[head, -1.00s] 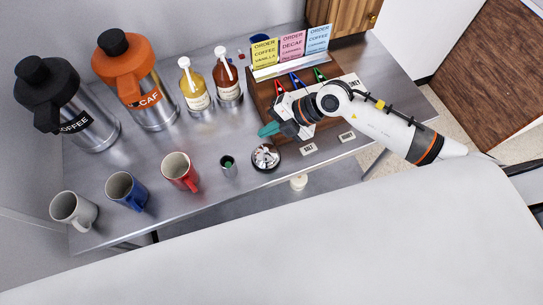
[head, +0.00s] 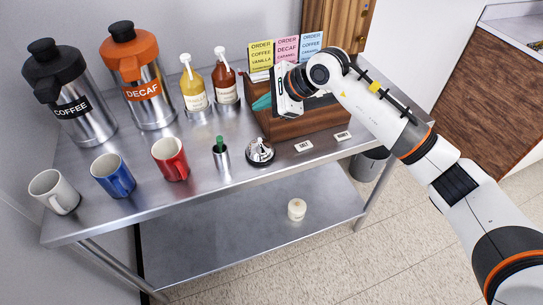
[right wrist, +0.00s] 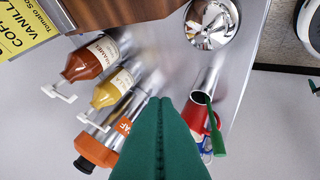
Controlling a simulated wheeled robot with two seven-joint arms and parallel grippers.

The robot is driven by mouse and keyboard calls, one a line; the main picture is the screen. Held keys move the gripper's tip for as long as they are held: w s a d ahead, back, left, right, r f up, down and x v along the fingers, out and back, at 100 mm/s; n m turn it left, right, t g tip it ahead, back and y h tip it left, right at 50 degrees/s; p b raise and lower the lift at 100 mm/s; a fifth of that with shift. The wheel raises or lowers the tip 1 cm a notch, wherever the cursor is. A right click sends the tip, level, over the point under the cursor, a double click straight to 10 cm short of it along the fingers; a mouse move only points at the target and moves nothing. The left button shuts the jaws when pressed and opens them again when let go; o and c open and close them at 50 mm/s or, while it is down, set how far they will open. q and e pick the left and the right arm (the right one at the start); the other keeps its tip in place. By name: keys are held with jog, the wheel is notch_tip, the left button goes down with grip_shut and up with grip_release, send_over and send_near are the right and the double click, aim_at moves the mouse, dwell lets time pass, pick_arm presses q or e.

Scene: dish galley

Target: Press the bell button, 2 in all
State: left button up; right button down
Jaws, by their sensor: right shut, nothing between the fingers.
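The bell (head: 260,151) is a silver dome with a button on top, standing near the table's front edge. It also shows at the top of the right wrist view (right wrist: 212,24). My right gripper (head: 262,102) has teal fingers that are shut and empty. It is behind and above the bell in the head view, apart from it, in front of the wooden box. In the right wrist view the closed fingers (right wrist: 160,105) point toward the bottles and jug, with the bell off to the upper right. My left gripper is not in view.
A small metal cup with a green stick (head: 221,158) stands just left of the bell. A red mug (head: 170,160), a blue mug and a white mug stand farther left. Syrup bottles (head: 195,88) and two jugs stand behind. The wooden box (head: 290,127) lies behind the bell.

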jog(key=shift+w+n, duration=0.15)
jog(key=shift+n, duration=0.15)
jog(key=b, duration=0.4)
send_over(260, 140)
jog(key=d, duration=0.1)
jog(key=f, duration=0.7)
jog(key=shift+s+f, duration=0.25)
jog(key=shift+f, duration=0.05)
jog(key=shift+f+b, duration=0.55)
jog(key=shift+f, duration=0.05)
dwell(0.9)
